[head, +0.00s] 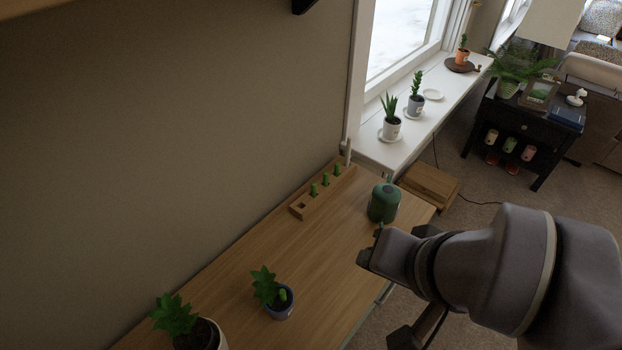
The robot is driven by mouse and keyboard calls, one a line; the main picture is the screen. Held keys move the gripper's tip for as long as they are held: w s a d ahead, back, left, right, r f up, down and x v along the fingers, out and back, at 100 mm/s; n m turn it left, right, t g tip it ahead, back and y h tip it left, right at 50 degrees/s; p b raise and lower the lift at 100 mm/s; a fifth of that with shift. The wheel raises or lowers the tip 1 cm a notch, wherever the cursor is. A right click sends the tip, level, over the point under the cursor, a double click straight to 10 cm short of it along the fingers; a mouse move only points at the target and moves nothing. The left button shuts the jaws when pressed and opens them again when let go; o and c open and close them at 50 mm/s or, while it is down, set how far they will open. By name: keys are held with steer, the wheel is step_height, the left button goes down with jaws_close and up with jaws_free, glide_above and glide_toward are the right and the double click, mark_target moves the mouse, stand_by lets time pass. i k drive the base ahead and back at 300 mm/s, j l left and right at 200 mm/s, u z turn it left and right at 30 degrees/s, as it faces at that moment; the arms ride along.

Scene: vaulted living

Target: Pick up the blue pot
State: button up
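A small dark-blue pot (281,311) with a leafy green plant stands upright on the wooden desk, near the lower middle of the head view. A grey-blue pot (416,106) with a plant stands on a saucer on the white window sill, farther back. My gripper (368,252) hangs over the right edge of the desk, right of and beyond the dark-blue pot and apart from it. Its fingers are dark and seen from behind, so I cannot tell how far they are apart. I see nothing held in it.
A wooden block with green plugs (325,192) lies along the wall. A pale pot with a plant (210,338) stands front left, cut by the frame. The middle of the desk is clear.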

mark_target(280, 305)
steer(key=k+l+u, duration=0.1)
steer(key=u, duration=0.25)
steer(key=k+u, duration=0.15)
steer(key=u, duration=0.2)
steer(key=k+u, duration=0.1)
steer(key=u, duration=0.25)
